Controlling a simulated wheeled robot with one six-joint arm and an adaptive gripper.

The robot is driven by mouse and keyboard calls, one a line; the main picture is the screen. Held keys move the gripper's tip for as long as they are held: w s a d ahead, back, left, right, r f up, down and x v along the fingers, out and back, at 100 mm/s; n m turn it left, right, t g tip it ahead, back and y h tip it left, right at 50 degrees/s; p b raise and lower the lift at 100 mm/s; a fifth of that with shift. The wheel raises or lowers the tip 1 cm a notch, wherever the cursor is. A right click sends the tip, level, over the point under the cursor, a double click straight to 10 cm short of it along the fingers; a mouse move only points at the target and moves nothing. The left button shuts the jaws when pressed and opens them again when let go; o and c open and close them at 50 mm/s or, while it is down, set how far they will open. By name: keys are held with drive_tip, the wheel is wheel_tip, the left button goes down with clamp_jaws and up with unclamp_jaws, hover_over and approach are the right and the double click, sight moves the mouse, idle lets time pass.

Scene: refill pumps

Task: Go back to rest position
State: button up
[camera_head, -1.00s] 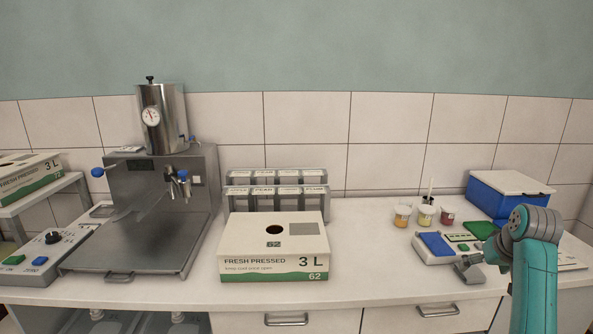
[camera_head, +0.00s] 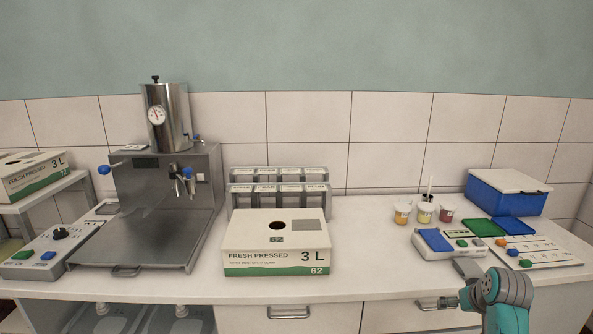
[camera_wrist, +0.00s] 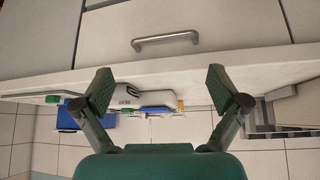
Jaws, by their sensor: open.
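My gripper (camera_wrist: 159,90) is open and empty in the wrist view, its two fingers spread apart with nothing between them. The wrist view is upside down and shows the counter edge and a drawer handle (camera_wrist: 165,41) beyond the fingers. In the head view my teal and grey arm shows at the lower right, in front of the counter's front edge. The fingers are not clear in the head view.
The white counter (camera_head: 375,272) carries a juice box (camera_head: 277,243), a steel machine (camera_head: 160,215), several small cups (camera_head: 425,213), a blue-and-white device (camera_head: 447,244), a board with coloured knobs (camera_head: 550,252) and a blue bin (camera_head: 505,195). Drawers with handles (camera_head: 289,313) are below.

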drive_tip(key=s+a+f+t, duration=0.1)
drive_tip(key=s+a+f, duration=0.4)
drive_tip(key=f, duration=0.3)
drive_tip(key=s+a+f+t, duration=0.1)
drive_tip(key=s+a+f, duration=0.35)
drive_tip(key=f, duration=0.35)
drive_tip(key=s+a+f+t, duration=0.1)
drive_tip(key=s+a+f, duration=0.25)
drive_tip(key=s, duration=0.45)
drive_tip(key=s+a+f+t, duration=0.15)
drive_tip(key=s+a, duration=0.25)
drive_tip(key=s, duration=0.4)
drive_tip(key=s+a+r+t, duration=0.1)
drive_tip(key=s+r, duration=0.4)
drive_tip(key=s, duration=0.5)
drive_tip(key=s+a+r+n+t, duration=0.1)
drive_tip(key=s+a+r, duration=0.3)
drive_tip(key=s, duration=0.6)
drive_tip(key=s+a+r+t+y, duration=0.1)
drive_tip(key=s+a+r, duration=0.2)
drive_tip(key=s+r, duration=0.4)
drive_tip(key=s, duration=0.3)
drive_tip(key=shift+s+r+n, duration=0.35)
drive_tip(key=shift+s+n, duration=0.05)
drive_tip(key=shift+t, duration=0.25)
